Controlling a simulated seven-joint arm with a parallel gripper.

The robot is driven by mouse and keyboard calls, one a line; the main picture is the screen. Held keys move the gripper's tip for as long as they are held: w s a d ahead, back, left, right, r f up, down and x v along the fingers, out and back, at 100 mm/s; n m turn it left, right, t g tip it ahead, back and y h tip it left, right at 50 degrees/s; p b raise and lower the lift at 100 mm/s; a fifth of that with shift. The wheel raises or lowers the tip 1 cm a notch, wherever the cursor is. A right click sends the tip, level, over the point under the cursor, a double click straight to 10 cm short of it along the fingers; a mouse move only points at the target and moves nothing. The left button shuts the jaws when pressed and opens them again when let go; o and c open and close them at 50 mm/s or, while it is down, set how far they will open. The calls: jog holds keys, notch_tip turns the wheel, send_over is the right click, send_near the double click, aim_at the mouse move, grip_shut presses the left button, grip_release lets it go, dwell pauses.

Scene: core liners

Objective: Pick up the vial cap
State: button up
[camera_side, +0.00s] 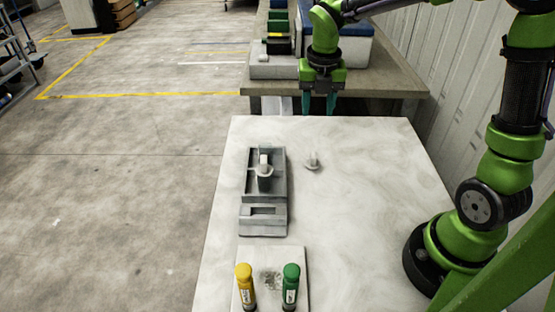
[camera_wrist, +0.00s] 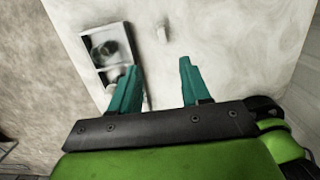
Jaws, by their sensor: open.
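A small pale cap-like piece (camera_side: 312,161), which I take to be the vial cap, sits on the white table to the right of a grey fixture. It shows in the wrist view (camera_wrist: 162,33) as a small pale shape beyond the fingertips. The grey fixture (camera_side: 263,221) holds an upright grey piece with a white top (camera_side: 264,169). My gripper (camera_side: 319,104) has teal fingers. It is open, empty and above the table's far edge, apart from the cap. In the wrist view my gripper (camera_wrist: 159,66) shows a clear gap between its fingers.
A pale plate (camera_side: 270,255) at the table's near end bears a yellow-capped vial (camera_side: 245,286) and a green-capped vial (camera_side: 291,285). A bench (camera_side: 390,87) with boxes stands behind.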

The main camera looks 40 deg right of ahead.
send_over(313, 154)
notch_tip(313, 154, down, 11)
jog(key=shift+a+f, duration=0.1)
jog(key=shift+a, duration=0.05)
jog(key=shift+d+f, duration=0.2)
jog(key=shift+f, duration=2.4)
jog(key=c, duration=0.6)
